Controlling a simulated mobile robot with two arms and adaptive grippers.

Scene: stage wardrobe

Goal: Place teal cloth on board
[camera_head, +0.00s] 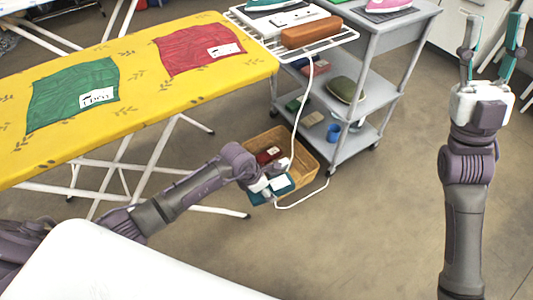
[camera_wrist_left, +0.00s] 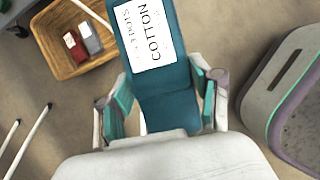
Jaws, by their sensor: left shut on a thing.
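The teal cloth (camera_wrist_left: 165,100) has a white label reading COTTON and hangs from my left gripper (camera_wrist_left: 160,105), whose fingers are shut on it. In the head view the teal cloth (camera_head: 272,191) shows in front of the wicker basket, partly covered by my left gripper (camera_head: 264,184). The yellow ironing board (camera_head: 180,80) stands at the upper left, with a green cloth (camera_head: 70,92) and a red cloth (camera_head: 195,52) lying flat on it, apart from each other. My right gripper (camera_head: 493,48) is raised at the right, open and empty.
The wicker basket (camera_head: 310,160) on the floor holds a dark red item; it also shows in the left wrist view (camera_wrist_left: 62,62). A grey trolley (camera_head: 385,55) stands behind it. A wire rack (camera_head: 335,40) with a brown block (camera_head: 311,32) adjoins the board's right end.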

